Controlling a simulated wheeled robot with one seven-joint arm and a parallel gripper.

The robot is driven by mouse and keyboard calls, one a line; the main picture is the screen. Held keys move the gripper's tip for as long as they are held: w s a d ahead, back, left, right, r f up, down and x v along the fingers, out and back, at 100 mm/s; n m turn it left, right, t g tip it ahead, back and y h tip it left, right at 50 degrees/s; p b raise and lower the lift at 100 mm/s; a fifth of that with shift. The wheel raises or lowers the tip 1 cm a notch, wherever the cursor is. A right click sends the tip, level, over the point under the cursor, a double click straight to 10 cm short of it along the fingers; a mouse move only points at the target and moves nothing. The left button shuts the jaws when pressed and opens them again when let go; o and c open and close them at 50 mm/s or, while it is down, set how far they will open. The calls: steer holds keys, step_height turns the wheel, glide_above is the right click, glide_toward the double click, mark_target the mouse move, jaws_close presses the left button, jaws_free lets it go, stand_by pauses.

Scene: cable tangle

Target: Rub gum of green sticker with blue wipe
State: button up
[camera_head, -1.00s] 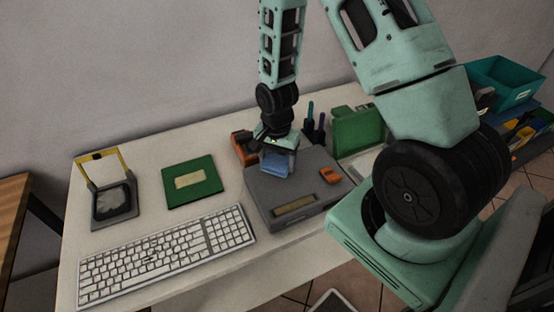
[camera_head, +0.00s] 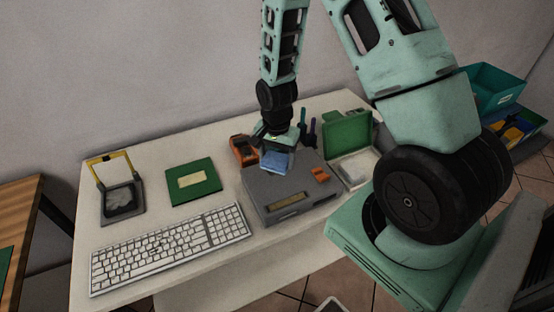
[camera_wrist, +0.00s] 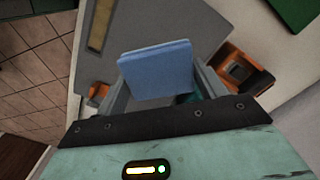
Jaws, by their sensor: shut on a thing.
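My gripper (camera_head: 278,150) is shut on a folded blue wipe (camera_head: 277,161). The wipe also shows between the fingers in the wrist view (camera_wrist: 157,70). The gripper points down over the back part of a grey box-like device (camera_head: 262,190); I cannot tell whether the wipe touches its top. A flat green square (camera_head: 207,187) with a tan label patch (camera_head: 190,180) lies on the table, left of the device. It may be the green sticker; I cannot make out gum on it. The gripper is to its right, apart from it.
A white keyboard (camera_head: 170,250) lies along the front of the table. A yellow-handled grey stand (camera_head: 122,200) is at the left. An orange item (camera_head: 243,150), pens (camera_head: 312,132) and an open green case (camera_head: 347,135) surround the device's back. A teal bin (camera_head: 498,88) is far right.

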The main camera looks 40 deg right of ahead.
mark_target(276, 157)
steer(key=shift+r+p, duration=0.95)
steer(key=shift+r, duration=0.55)
steer(key=shift+f, duration=0.1)
